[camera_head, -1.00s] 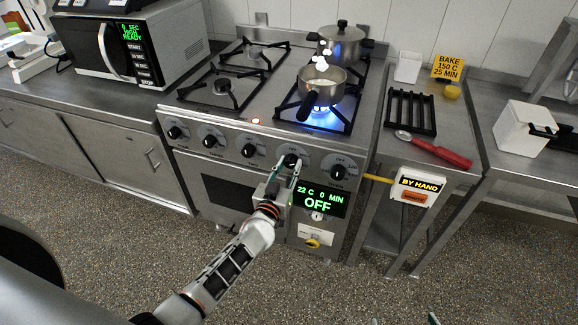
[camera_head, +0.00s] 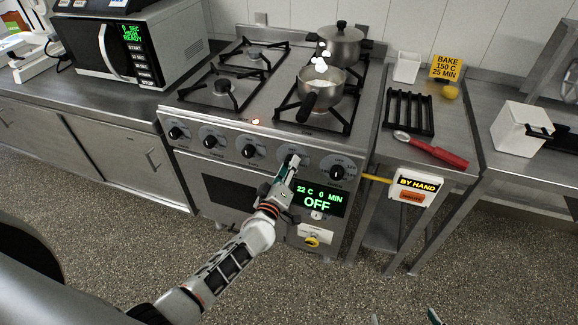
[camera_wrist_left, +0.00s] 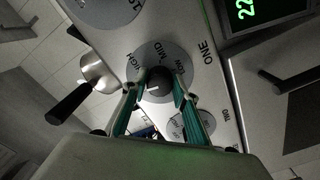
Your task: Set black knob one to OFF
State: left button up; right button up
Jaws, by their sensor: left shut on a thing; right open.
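Black knob one (camera_wrist_left: 158,82) is on the stove's front panel, beside the word ONE in the left wrist view. Its dial shows HIGH, MID and LOW; I cannot see OFF on it. A small white mark shows on the knob, towards the picture's left. My left gripper (camera_head: 290,163) is shut on this knob, and its green-padded fingers (camera_wrist_left: 158,92) lie on both sides of it. In the head view the gripper mostly hides the knob. Only the fingertips of my right gripper (camera_head: 404,320) show at the bottom edge, apart and empty.
A saucepan (camera_head: 325,90) and a lidded pot (camera_head: 342,45) stand on the right burners, with no flame visible. Other black knobs (camera_head: 249,151) line the panel. The oven display (camera_head: 318,199) reads OFF. A by-hand sign box (camera_head: 415,188) sticks out at right.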

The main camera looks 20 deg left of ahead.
pick_arm(q)
jog(key=shift+n, duration=1.1)
jog(key=o, duration=1.1)
jog(key=s, duration=1.2)
jog(key=shift+a, duration=0.2)
